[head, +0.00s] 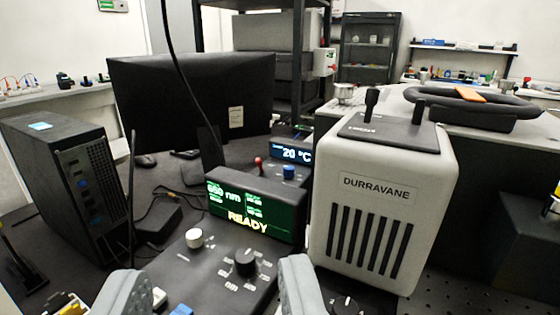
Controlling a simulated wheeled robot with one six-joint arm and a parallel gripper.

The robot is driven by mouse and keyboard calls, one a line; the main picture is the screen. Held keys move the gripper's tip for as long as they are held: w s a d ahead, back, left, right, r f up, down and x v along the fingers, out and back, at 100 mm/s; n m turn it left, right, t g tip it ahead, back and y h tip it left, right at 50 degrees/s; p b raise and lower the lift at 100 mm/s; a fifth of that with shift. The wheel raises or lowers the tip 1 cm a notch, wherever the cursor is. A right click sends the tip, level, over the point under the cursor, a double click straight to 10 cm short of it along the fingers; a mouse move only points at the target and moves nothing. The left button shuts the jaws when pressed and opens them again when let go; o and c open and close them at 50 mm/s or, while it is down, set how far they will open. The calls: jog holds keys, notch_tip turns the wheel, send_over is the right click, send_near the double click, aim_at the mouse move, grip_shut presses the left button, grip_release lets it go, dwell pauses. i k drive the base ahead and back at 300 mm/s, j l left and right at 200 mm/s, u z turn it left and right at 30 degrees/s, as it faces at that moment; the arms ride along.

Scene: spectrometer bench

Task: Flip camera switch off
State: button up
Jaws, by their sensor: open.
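A pale box labelled DURRAVANE (377,190) stands right of centre, with dark vents on its front. Two black upright levers, a left one (371,100) and a right one (418,110), rise from its dark top plate; the lettering beside them is too small to read. I cannot tell which one is the camera switch. My gripper (211,278) is open, its two grey fingers apart at the bottom edge, over the near control panel and lower left of the box. Nothing shows between the fingers except the panel behind.
A control panel has a white knob (194,238), a black knob (246,262) and a green READY display (250,209). Behind are a 20 °C display (293,153), a monitor (180,95) and, left, a computer tower (72,180). A black cable hangs in front of the monitor.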

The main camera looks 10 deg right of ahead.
aim_at(258, 161)
jog(key=j+z, duration=0.35)
jog(key=j, duration=0.15)
jog(key=j+z, duration=0.35)
jog(key=j, duration=0.2)
